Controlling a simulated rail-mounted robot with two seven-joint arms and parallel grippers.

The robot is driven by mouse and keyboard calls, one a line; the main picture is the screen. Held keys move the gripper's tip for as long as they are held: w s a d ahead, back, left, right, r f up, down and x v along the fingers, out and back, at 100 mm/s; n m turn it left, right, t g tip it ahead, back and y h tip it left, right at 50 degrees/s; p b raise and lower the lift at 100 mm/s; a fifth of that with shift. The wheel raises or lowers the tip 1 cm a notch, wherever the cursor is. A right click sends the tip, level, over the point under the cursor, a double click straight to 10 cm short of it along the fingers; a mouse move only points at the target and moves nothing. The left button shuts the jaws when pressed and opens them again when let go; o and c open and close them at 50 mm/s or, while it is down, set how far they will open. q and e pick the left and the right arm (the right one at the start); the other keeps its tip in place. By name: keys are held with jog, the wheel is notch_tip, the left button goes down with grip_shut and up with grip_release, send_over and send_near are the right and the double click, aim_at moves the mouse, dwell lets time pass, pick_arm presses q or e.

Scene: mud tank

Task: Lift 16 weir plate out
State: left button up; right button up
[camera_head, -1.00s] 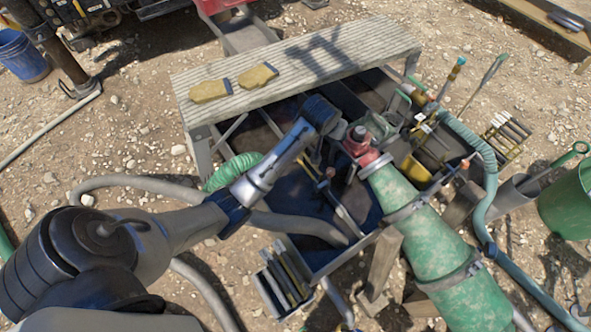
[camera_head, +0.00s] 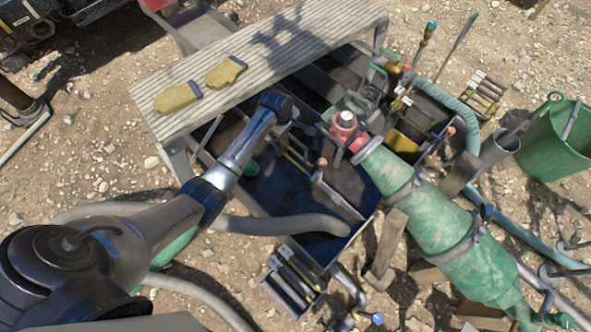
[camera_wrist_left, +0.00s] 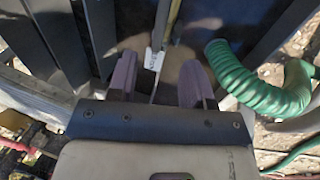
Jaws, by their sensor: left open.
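My left gripper (camera_head: 292,132) reaches in from the left over the open mud tank (camera_head: 262,190). In the left wrist view the two fingers of my left gripper (camera_wrist_left: 158,80) stand apart. Between and beyond them is a narrow upright part with a white tag (camera_wrist_left: 154,59) and a yellowish bar (camera_wrist_left: 173,20); I see no contact. I cannot read a number, so I cannot tell whether this is the 16 weir plate. In the head view a yellow-edged upright part (camera_head: 298,161) stands just below the gripper, and a thin plate edge (camera_head: 340,197) crosses the tank.
A ribbed plank walkway (camera_head: 270,55) with two yellow gloves (camera_head: 178,97) spans the tank's back. A green cone-shaped vessel (camera_head: 435,220) lies across the right. A rack of plates (camera_head: 290,280) stands in front. A green hose (camera_wrist_left: 245,82) is right of the fingers.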

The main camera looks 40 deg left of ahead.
aim_at(294, 138)
pick_arm(q)
jog(key=b+x, duration=0.1)
jog(key=x, duration=0.1)
jog(key=b+x, duration=0.1)
jog(key=x, duration=0.2)
jog(key=shift+s+d, duration=0.1)
jog(key=shift+d, duration=0.1)
jog(key=shift+b+x, duration=0.5)
jog(key=shift+x, duration=0.35)
jog(key=b+x, duration=0.4)
jog(key=x, duration=0.1)
jog(key=shift+a, duration=0.15)
grip_shut()
dwell(0.5)
